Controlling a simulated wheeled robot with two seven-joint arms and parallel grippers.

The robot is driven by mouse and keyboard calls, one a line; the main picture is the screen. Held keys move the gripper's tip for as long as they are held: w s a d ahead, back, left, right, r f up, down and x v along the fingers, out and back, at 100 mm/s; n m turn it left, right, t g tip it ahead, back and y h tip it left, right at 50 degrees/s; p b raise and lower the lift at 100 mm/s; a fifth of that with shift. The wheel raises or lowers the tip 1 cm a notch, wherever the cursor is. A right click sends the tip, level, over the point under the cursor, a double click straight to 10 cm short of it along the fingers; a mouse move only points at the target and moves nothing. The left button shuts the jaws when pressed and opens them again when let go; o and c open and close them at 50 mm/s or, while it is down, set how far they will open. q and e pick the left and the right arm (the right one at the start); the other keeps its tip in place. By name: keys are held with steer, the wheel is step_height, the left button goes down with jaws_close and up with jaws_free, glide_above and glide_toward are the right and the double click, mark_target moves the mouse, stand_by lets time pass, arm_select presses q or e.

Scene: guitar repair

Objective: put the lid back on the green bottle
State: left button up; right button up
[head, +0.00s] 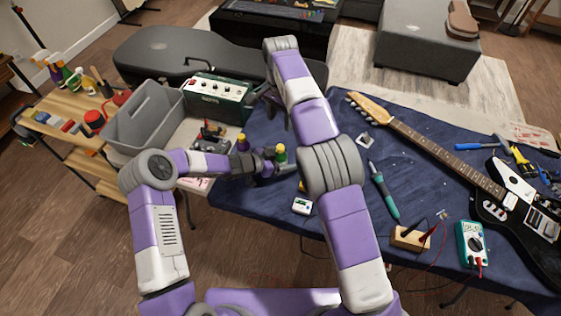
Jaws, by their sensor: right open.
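A small green bottle (281,158) with a yellowish top stands at the left part of the blue-covered table. My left gripper (275,165) is right at it, with dark fingers beside its lower part. I cannot tell whether they are closed on it. A second small bottle, dark with a yellow top (242,142), stands just left of it. My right gripper (262,94) is open, higher up in front of the green amplifier, and partly hidden by its own arm. I cannot make out a separate loose lid; my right arm hides part of the table.
A green amplifier (217,97) and a grey bin (143,125) stand at the back left. An electric guitar (440,152) lies across the right side. A teal-handled tool (384,193), a multimeter (471,243) and a small white device (302,205) lie on the blue cloth (345,135).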

arm_select(q)
steer(key=shift+p+v, duration=0.7)
steer(key=shift+v, duration=3.1)
